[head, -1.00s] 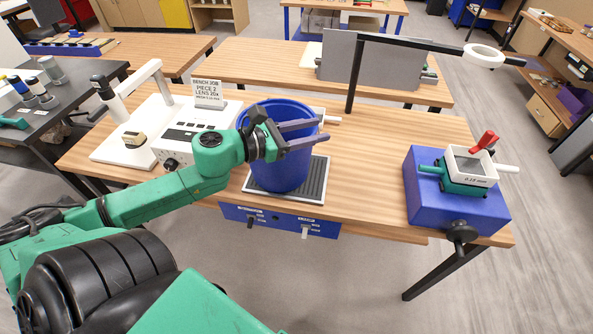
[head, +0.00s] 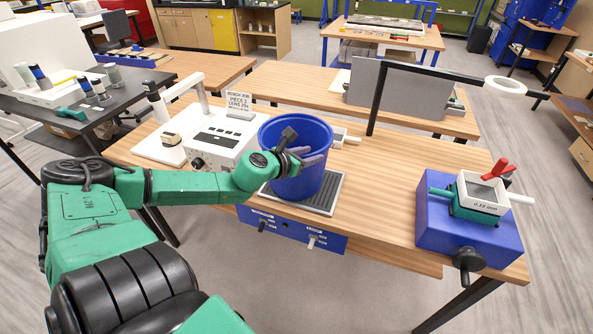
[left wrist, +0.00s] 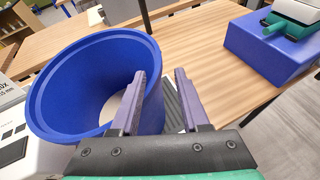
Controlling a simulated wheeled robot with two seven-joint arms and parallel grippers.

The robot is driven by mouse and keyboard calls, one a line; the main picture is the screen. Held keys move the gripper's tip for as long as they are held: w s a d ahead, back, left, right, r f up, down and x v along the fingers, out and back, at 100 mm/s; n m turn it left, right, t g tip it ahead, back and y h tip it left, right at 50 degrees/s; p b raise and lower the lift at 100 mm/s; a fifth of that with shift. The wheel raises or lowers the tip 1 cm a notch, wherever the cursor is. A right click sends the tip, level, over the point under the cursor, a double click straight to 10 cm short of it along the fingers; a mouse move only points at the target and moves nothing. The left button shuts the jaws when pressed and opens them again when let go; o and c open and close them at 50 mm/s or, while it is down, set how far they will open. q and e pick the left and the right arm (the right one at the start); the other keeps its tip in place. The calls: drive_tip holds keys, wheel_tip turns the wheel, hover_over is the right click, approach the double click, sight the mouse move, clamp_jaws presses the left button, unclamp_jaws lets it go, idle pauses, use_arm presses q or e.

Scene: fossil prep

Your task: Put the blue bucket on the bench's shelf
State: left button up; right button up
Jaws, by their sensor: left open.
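The blue bucket (head: 312,183) stands upright on a dark ribbed mat (head: 334,200) on the wooden bench (head: 385,190). My left gripper (head: 318,156) is open at the bucket's near upper side, below the far rim. In the left wrist view the open fingers (left wrist: 163,75) point forward; the bucket (left wrist: 62,75) fills the left, and its right wall shows between them. The left finger overlaps the bucket's opening; I cannot tell whether either finger touches the wall. My right gripper is not in view.
A white instrument (head: 218,148) with a sign (head: 238,104) stands left of the bucket. A blue block (head: 465,238) with a sieve device (head: 482,195) is at the right end. A black lamp arm (head: 376,98) rises behind. The wood between bucket and block is clear.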

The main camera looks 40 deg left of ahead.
sight(320, 150)
use_arm(q)
drive_tip(key=w+f+b, duration=0.1)
drive_tip(key=b, duration=0.1)
drive_tip(key=w+f+b, duration=0.1)
drive_tip(key=b, duration=0.1)
drive_tip(key=shift+w+a+f, duration=0.1)
drive_tip(key=shift+a, duration=0.3)
drive_tip(key=shift+w+r, duration=0.15)
drive_tip(key=shift+r, duration=0.35)
drive_tip(key=shift+w+d+p, duration=0.2)
drive_tip(key=shift+w+p, duration=0.1)
drive_tip(key=shift+p, duration=0.1)
drive_tip(key=shift+p+x, duration=0.85)
drive_tip(key=shift+x, duration=0.4)
drive_tip(key=shift+w+f, duration=0.1)
drive_tip(key=shift+f, duration=0.2)
drive_tip(key=shift+d, duration=0.1)
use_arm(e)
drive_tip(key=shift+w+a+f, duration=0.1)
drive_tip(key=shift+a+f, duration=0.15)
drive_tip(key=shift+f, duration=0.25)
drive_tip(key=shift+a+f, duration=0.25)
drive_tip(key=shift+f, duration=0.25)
